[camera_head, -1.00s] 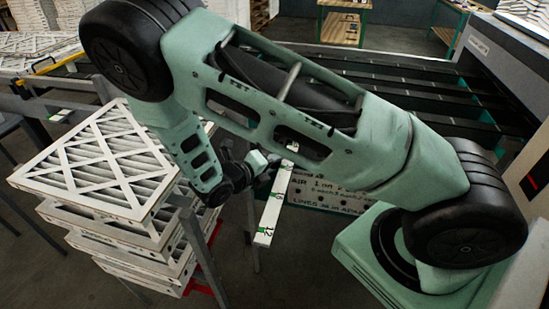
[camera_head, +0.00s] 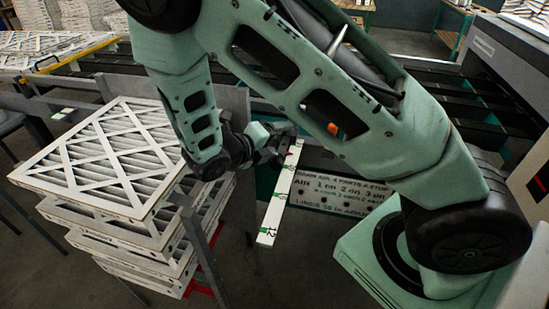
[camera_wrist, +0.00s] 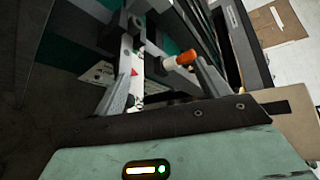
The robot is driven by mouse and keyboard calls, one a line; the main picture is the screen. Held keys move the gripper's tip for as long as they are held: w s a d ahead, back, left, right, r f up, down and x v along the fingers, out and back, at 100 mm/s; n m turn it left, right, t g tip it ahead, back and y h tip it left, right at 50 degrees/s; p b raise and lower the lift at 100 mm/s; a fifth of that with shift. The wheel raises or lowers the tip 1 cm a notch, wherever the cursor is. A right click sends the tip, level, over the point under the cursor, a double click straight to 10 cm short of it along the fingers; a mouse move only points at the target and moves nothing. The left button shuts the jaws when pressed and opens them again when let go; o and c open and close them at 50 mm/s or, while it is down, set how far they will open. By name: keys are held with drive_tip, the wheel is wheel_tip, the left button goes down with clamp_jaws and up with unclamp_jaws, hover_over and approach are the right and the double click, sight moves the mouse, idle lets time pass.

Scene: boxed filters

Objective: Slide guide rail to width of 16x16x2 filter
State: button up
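A white measuring strip (camera_head: 273,212) with green marks lies near the middle of the head view; "12" is readable at its near end. My gripper (camera_head: 280,143) is beside the strip's far end, partly hidden by my arm. In the wrist view my gripper (camera_wrist: 160,85) has its grey fingers spread apart. An orange-ended knob (camera_wrist: 182,60) shows beyond and between them, apparently untouched. An orange piece (camera_head: 333,128) also shows through an opening in my arm in the head view. The guide rail itself cannot be clearly made out. The strip is partly visible between the fingers (camera_wrist: 136,85).
A stack of white-framed pleated filters (camera_head: 100,165) stands at the left beside a grey post. A lettered sign plate (camera_head: 335,192) is right of the strip. Dark conveyor bars (camera_head: 440,95) and a grey machine (camera_head: 500,45) lie behind my arm.

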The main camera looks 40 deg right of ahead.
drive_tip(key=shift+s+r, duration=0.25)
drive_tip(key=shift+r, duration=0.6)
drive_tip(key=shift+c, duration=0.3)
drive_tip(key=shift+w+r, duration=0.1)
drive_tip(key=shift+r, duration=0.25)
